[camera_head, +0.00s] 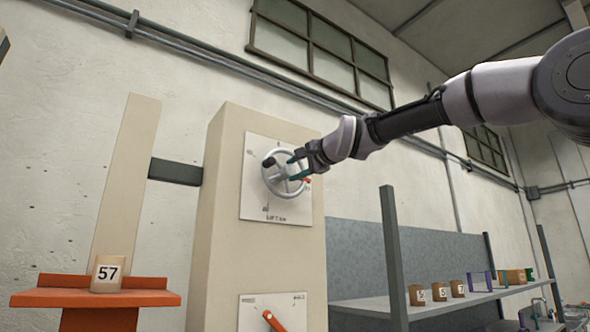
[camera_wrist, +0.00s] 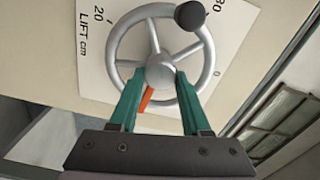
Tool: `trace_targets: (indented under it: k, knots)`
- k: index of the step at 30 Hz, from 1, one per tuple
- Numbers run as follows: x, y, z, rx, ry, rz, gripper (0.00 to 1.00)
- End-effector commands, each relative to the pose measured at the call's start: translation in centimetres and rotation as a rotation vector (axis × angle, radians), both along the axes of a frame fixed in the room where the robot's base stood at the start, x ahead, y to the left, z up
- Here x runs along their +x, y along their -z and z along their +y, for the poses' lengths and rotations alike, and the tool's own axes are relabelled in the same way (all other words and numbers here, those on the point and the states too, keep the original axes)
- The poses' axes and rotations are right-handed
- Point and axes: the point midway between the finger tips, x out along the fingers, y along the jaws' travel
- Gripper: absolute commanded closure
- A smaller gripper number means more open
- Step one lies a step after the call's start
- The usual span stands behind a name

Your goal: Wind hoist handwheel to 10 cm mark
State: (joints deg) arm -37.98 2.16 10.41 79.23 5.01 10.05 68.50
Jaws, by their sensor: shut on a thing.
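The silver handwheel (camera_head: 270,182) is mounted on a white dial plate (camera_head: 257,207) on a beige column. It also shows in the wrist view (camera_wrist: 112,45), with a black knob (camera_wrist: 190,15) on its rim. My gripper (camera_head: 297,170) reaches it from the right. In the wrist view, its green fingers (camera_wrist: 160,75) are shut on the wheel's middle, one on each side of the hub. An orange pointer (camera_wrist: 146,99) shows between the fingers, away from the readable 0, 20 and 30 labels. I cannot read a 10 label.
A lower panel (camera_head: 250,312) has an orange lever (camera_head: 271,320). A shelf (camera_head: 440,305) with several small blocks stands at right.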

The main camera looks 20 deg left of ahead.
Motion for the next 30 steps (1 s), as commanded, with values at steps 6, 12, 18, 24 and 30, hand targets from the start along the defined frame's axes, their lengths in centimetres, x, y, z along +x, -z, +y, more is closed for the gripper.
trace_targets:
  k: [6,12,18,24,30]
  knots:
    - [0.0,0.21,0.06,0.028,-0.001,0.039,1.0]
    - [0.01,0.23,0.06,0.035,0.0,0.047,1.0]
    - [0.01,0.23,0.06,0.034,0.0,0.046,1.0]
    - [0.01,0.17,0.04,0.034,0.0,0.045,0.22]
    - [0.01,0.1,0.01,0.035,0.0,0.044,0.22]
